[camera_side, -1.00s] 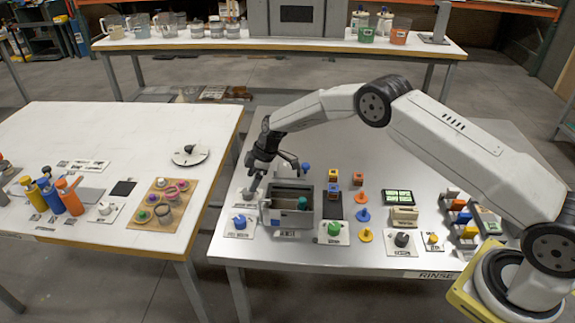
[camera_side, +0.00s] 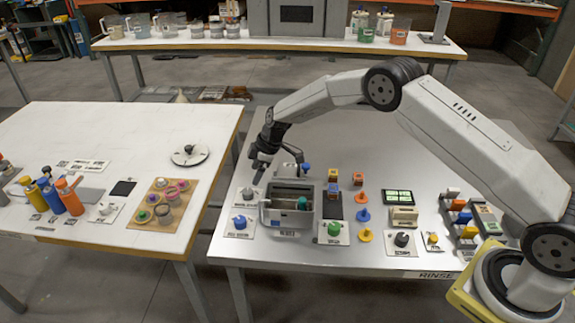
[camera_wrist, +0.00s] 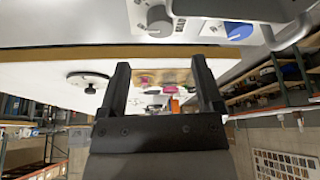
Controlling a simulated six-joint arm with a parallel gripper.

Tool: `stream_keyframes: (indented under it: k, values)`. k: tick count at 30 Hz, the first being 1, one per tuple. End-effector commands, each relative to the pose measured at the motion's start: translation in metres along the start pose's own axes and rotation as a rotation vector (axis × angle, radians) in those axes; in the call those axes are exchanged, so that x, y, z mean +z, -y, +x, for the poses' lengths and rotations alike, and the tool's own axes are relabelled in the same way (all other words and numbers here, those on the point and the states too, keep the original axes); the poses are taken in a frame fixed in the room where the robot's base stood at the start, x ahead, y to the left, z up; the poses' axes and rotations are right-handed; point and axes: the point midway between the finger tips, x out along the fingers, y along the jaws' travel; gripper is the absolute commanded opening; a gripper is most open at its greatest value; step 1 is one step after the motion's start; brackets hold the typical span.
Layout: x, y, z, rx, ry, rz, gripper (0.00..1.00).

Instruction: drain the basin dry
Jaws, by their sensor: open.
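The basin (camera_side: 290,226) is a grey open box near the front left of the metal table. A teal-green thing (camera_side: 302,203) stands at its right inside. The basin floor is too small to judge for liquid. A grey knob (camera_side: 248,193) and a blue knob (camera_side: 239,222) sit on plates left of the basin. The wrist view shows the grey knob (camera_wrist: 159,21) and the blue knob (camera_wrist: 238,29) beyond the fingertips. My gripper (camera_side: 280,172) is open and empty above the basin's back left. Its spread fingers also show in the wrist view (camera_wrist: 160,66).
A green knob (camera_side: 334,229) and a black knob (camera_side: 402,239) stand right of the basin. Orange and blue pieces lie behind them, and a rack (camera_side: 466,228) stands further right. The white table (camera_side: 120,135) is to the left. The metal table's back is clear.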

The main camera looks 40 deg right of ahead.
Motion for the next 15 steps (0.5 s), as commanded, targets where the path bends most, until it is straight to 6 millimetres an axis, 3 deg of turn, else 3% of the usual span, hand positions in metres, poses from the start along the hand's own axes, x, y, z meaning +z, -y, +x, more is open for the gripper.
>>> stream_keyframes:
  k: [9,15]
  values:
    - [-0.0008,0.0098,0.0005,0.098,-0.001,0.239,0.84]
    - [-0.0005,0.0111,0.0001,0.121,-0.006,0.291,0.84]
